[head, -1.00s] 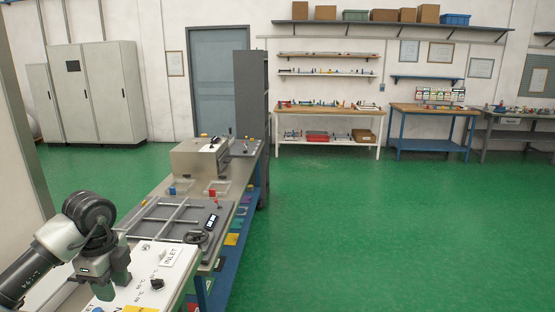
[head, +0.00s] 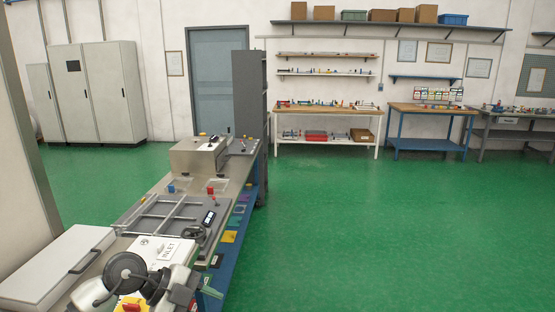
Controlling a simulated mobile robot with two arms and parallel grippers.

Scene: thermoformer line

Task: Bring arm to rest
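My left arm shows low in the head view, over the near end of the long bench. Its round dark joint and pale links lie in front of the white control panel (head: 147,249) marked INLET. A dark part at the end of the arm, likely my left gripper (head: 182,294), reaches the bottom edge of the picture. Its fingers cannot be made out, and I see nothing held. My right arm and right gripper are not in view.
A red button on a yellow base (head: 131,304) sits close to the arm. A pale box-like cover with a dark handle (head: 58,268) is at left. The frame with grey bars (head: 160,217) and a black handwheel (head: 194,234) lie beyond. Green floor (head: 370,230) is open at right.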

